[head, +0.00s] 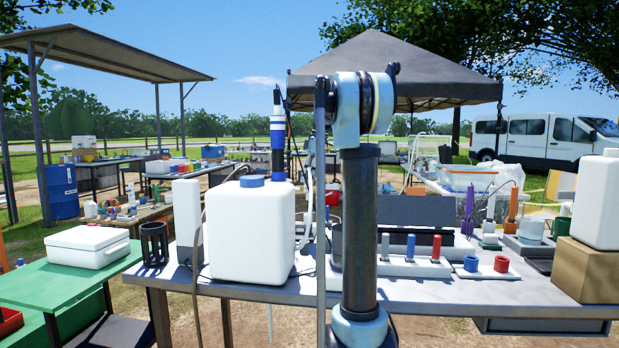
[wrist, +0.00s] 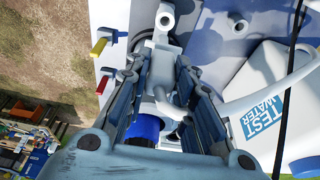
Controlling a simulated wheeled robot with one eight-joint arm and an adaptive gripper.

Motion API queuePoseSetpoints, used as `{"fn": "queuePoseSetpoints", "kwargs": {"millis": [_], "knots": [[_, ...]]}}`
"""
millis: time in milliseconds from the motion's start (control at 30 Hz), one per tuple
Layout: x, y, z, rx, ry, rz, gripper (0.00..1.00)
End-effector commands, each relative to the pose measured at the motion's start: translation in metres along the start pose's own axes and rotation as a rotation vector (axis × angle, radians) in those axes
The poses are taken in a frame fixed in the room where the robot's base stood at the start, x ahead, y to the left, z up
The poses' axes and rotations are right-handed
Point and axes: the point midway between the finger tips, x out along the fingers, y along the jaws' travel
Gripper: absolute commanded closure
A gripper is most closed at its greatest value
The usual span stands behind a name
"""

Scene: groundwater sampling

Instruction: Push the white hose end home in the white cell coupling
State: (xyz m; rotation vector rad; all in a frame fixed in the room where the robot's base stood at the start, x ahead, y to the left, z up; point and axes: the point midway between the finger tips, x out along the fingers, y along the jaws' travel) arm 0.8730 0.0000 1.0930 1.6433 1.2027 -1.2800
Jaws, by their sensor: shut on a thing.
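In the wrist view my gripper (wrist: 160,72) is shut on a white piece (wrist: 162,68), taken as the white hose end. It lies between the two grey finger linkages. A white fitting with a round opening (wrist: 166,18), likely the white cell coupling, stands just beyond the fingertips in line with the piece. Whether the two touch or how deep one sits in the other cannot be told. A white curved tube (wrist: 178,97) and a blue ring (wrist: 146,128) show between the fingers nearer the wrist. In the head view my arm hides the gripper and these parts.
A white jug marked TEST WATER (wrist: 270,100) stands close on the right of the gripper in the wrist view. In the head view a white canister (head: 250,235) stands on the grey table (head: 430,293).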

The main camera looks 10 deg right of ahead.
Motion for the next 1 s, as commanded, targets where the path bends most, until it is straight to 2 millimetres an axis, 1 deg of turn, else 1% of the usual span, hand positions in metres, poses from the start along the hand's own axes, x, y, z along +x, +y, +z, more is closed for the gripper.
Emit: {"fn": "queuePoseSetpoints", "kwargs": {"millis": [300, 500, 700, 1000], "knots": [[0.025, 0.000, 0.006, 0.000, 0.000, 0.000, 0.96], [0.038, 0.000, 0.010, 0.000, 0.000, 0.000, 0.96], [0.044, 0.000, 0.012, 0.000, 0.000, 0.000, 0.96], [0.046, 0.000, 0.012, 0.001, 0.000, 0.000, 0.96]]}}
